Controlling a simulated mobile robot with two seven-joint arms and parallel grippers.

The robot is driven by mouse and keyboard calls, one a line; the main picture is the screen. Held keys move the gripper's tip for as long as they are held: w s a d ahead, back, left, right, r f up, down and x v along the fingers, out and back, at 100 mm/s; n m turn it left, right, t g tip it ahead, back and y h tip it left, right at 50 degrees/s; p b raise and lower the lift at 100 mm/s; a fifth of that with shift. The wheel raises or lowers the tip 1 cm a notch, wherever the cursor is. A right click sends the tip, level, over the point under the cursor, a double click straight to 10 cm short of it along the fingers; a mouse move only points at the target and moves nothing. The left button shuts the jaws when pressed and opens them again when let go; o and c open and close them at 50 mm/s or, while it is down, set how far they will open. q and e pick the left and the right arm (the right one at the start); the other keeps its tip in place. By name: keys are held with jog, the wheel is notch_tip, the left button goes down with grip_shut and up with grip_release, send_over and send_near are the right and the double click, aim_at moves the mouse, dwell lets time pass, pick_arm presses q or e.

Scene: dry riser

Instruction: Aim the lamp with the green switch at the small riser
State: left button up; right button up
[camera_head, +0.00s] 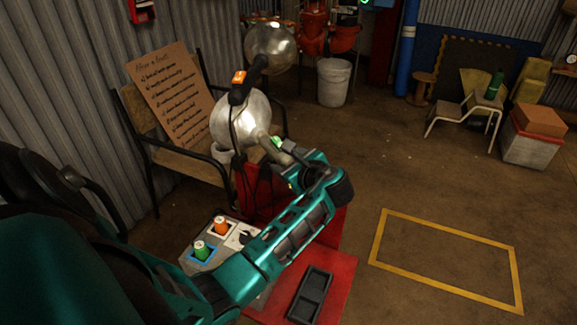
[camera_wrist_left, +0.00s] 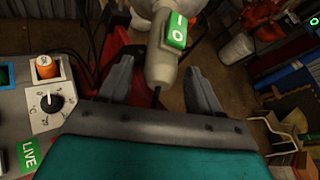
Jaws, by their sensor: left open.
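The lamp with the green switch has a shiny round head (camera_head: 240,118) and a pale grey handle. Its green switch (camera_head: 277,141) faces up, and it also shows in the left wrist view (camera_wrist_left: 176,30). My left gripper (camera_wrist_left: 159,68) is open, with the grey handle (camera_wrist_left: 160,67) between its fingers; I cannot tell whether they touch it. A second lamp has a shiny head (camera_head: 270,46) and an orange switch (camera_head: 239,77) on a black handle. Red riser pipework (camera_head: 314,32) stands at the back; I cannot tell which part is the small riser. My right gripper is not in view.
A grey control box (camera_head: 190,262) with green and orange knobs and a dial sits beside my left arm. A bench with a handwritten cardboard sign (camera_head: 171,93) stands at left. A white bucket (camera_head: 333,82) is behind. The yellow-outlined floor (camera_head: 447,262) is clear.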

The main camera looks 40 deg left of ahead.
pick_arm(q)
jog(key=shift+w+a+f, duration=0.1)
jog(key=shift+w+a, duration=0.05)
jog(key=shift+a, duration=0.15)
jog(key=shift+c, duration=0.4)
grip_shut()
